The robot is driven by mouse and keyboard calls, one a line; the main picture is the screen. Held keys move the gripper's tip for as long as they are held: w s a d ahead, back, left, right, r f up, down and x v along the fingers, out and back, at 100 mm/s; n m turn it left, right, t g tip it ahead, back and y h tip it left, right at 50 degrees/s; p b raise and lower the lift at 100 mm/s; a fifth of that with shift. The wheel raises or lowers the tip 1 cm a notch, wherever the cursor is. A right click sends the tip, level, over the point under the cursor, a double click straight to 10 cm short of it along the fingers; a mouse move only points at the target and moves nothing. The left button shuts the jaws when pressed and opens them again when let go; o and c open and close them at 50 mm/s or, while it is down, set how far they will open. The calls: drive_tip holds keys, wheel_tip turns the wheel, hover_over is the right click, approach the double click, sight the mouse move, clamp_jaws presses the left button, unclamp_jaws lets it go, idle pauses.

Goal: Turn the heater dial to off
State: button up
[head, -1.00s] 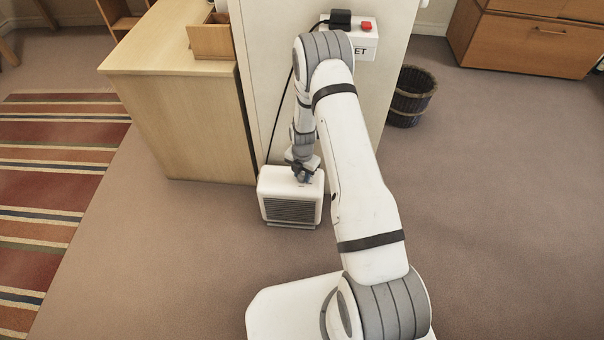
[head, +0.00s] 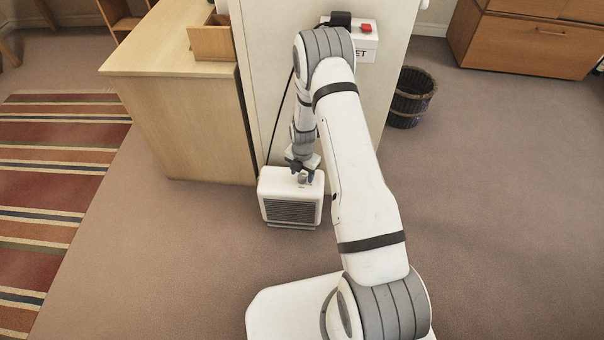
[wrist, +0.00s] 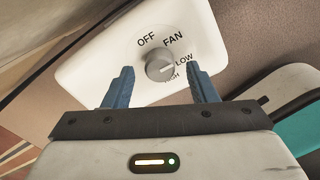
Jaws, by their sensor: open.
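The heater (head: 291,208) is a small white box with a dark front grille, upright on the carpet in the head view. In the wrist view its white top (wrist: 90,72) carries a round grey dial (wrist: 159,66), with OFF, FAN, LOW and HIGH printed around it. The dial's pale mark appears to point toward LOW. My gripper (wrist: 160,70) is open, with one blue finger to each side of the dial and visible gaps between. In the head view my gripper (head: 302,173) is just over the heater's top; its fingers are small there.
A wooden desk (head: 205,125) stands left of the heater, and a pale panel (head: 262,60) rises behind it. A black cord (head: 277,130) runs down to the heater. A dark basket (head: 411,97) stands right. Carpet in front is clear.

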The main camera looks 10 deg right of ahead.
sight(302, 176)
wheel_tip(302, 176, up, 6)
drive_tip(key=shift+r+p, duration=0.25)
drive_tip(key=shift+p, duration=0.6)
